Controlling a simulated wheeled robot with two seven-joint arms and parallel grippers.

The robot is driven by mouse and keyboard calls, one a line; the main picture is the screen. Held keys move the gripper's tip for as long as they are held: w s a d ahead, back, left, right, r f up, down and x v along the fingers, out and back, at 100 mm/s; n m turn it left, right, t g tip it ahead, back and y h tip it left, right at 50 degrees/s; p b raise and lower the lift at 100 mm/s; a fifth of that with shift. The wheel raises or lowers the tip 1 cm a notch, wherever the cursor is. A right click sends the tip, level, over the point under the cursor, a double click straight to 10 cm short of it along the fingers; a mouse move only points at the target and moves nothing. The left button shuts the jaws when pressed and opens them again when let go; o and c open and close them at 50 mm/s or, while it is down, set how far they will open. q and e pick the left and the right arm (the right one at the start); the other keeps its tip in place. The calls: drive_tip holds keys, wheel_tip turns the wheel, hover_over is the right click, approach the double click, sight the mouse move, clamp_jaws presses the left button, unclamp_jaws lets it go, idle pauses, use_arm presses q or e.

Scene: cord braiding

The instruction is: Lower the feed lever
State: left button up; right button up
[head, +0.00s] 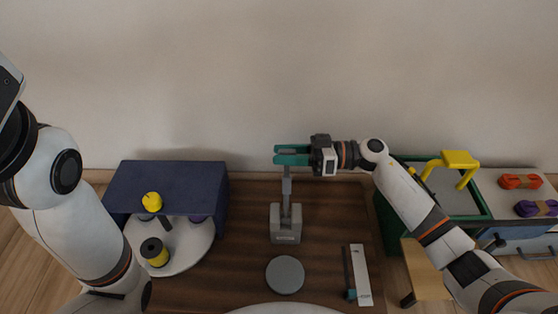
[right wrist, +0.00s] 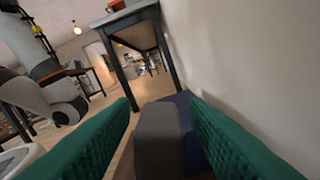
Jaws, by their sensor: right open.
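The feed lever (head: 287,187) is a grey arm standing upright from a grey block base (head: 285,224) on the dark wooden table. My right gripper (head: 291,155) is at the lever's top end, its green fingers pointing left. In the right wrist view the open green fingers (right wrist: 160,112) lie on either side of a grey block (right wrist: 160,145), which looks like the lever's end. Narrow gaps seem to show beside it, so the fingers are around it and not clamped. My left arm is at the left edge of the head view; its gripper is out of the picture.
A grey disc (head: 285,274) and a white strip (head: 361,274) lie in front. A green bin (head: 383,226) is right, beside orange cord (head: 520,181) and purple cord (head: 537,208).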

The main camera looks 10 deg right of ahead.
drive_tip(key=shift+w+a, duration=0.2)
drive_tip(key=shift+a, duration=0.65)
drive_tip(key=shift+c, duration=0.3)
clamp_jaws()
